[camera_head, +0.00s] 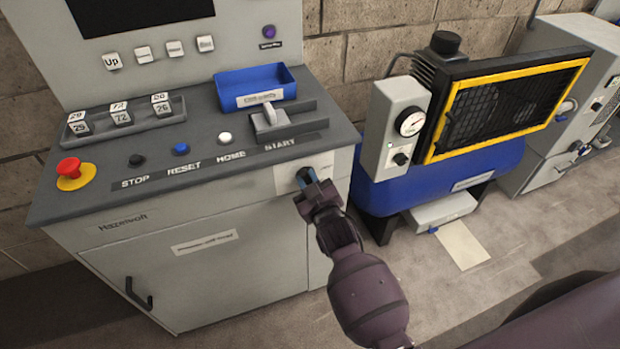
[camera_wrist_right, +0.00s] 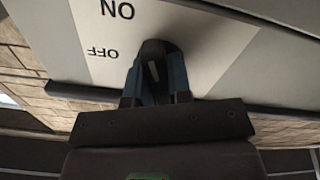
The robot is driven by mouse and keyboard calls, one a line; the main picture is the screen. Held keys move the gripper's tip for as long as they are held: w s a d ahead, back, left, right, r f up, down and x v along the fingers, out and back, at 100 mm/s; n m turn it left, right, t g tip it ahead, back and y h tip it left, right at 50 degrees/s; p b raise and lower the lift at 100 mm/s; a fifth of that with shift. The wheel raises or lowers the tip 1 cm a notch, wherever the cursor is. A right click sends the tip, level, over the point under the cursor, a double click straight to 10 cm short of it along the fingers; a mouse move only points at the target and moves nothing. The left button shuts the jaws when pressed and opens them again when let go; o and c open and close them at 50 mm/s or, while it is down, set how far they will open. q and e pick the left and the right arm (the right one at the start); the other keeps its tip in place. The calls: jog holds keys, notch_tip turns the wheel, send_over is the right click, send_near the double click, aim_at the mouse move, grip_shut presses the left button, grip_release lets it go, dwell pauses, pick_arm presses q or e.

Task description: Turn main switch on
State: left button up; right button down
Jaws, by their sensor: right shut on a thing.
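The main switch is a dark knob on a pale plate (camera_head: 288,181) at the right end of the grey console's front face. In the right wrist view the knob (camera_wrist_right: 156,48) sits between the gripper's blue-grey fingers. The plate (camera_wrist_right: 205,40) there carries the words ON and OFF, seen upside down, with OFF just left of the knob and ON above it. My right gripper (camera_head: 306,179) is shut on the knob and hides most of it in the head view. I cannot tell which word the knob points to. My left gripper is not in view.
The console top (camera_head: 215,150) holds a red emergency button (camera_head: 71,171), several push buttons, a grey lever (camera_head: 270,115) and a blue tray (camera_head: 254,86). A blue compressor (camera_head: 440,178) with a yellow-framed grille stands right of the console. Floor shows between and in front of them.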

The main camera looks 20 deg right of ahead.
jog(key=shift+r+m+p, duration=0.1)
jog(key=shift+m+p, duration=0.4)
jog(key=shift+m, duration=0.7)
jog(key=shift+m+p, duration=0.35)
jog(key=shift+m, duration=0.55)
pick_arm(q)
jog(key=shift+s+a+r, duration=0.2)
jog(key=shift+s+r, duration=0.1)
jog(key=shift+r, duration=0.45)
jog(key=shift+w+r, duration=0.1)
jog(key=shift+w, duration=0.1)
pick_arm(e)
jog(key=c, duration=1)
grip_release()
jog(key=shift+c, duration=0.2)
